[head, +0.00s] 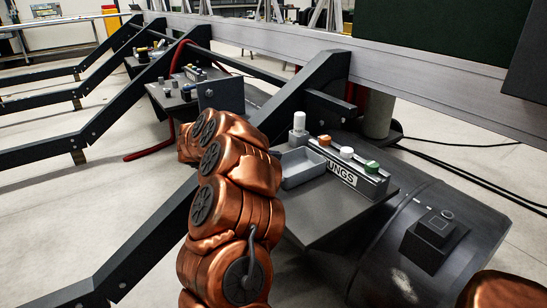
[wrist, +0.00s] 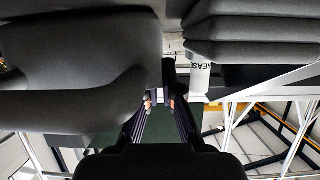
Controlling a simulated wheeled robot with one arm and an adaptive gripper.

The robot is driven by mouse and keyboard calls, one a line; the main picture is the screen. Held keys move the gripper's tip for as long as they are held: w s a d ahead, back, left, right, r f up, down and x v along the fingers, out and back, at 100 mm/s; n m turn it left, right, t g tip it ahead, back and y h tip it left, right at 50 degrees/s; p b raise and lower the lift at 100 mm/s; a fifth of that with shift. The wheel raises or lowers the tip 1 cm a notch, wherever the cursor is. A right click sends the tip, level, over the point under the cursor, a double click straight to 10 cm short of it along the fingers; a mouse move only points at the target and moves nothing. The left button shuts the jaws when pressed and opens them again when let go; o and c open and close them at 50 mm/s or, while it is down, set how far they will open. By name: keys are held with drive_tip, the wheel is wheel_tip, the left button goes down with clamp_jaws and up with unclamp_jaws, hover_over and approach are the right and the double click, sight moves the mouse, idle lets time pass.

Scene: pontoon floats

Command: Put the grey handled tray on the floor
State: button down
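The grey tray (head: 303,180) is a small, shallow, open-topped box in the head view. It rests on a dark shelf (head: 322,218) at the right of my copper-coloured arm, beside a row of coloured-topped items. I cannot make out its handle. My gripper's end is not clear in the head view, where my arm bends away from the camera. In the wrist view my gripper (wrist: 160,103) shows as dark parts at the lower middle, and its finger opening is unclear. Large dark grey shapes fill the top of that view. No tray is recognisable there.
A white-topped bottle (head: 299,138) stands behind the tray. A labelled rack (head: 345,170) with orange, white and green tops is at its right. A dark drum (head: 405,245) lies at the right. Sloping dark beams (head: 140,260) cross the left. Pale floor (head: 80,195) shows between them.

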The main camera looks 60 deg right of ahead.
drive_tip(key=c, duration=1.8)
unclamp_jaws()
drive_tip(key=shift+f, duration=0.1)
drive_tip(key=o, duration=0.5)
drive_tip(key=shift+w+a+r, duration=0.15)
drive_tip(key=shift+a+r, duration=0.05)
drive_tip(key=shift+r, duration=0.05)
drive_tip(key=p+v, duration=0.2)
drive_tip(key=v, duration=0.9)
drive_tip(key=shift+a+r, duration=0.1)
drive_tip(key=shift+a, duration=0.1)
drive_tip(key=shift+w, duration=0.15)
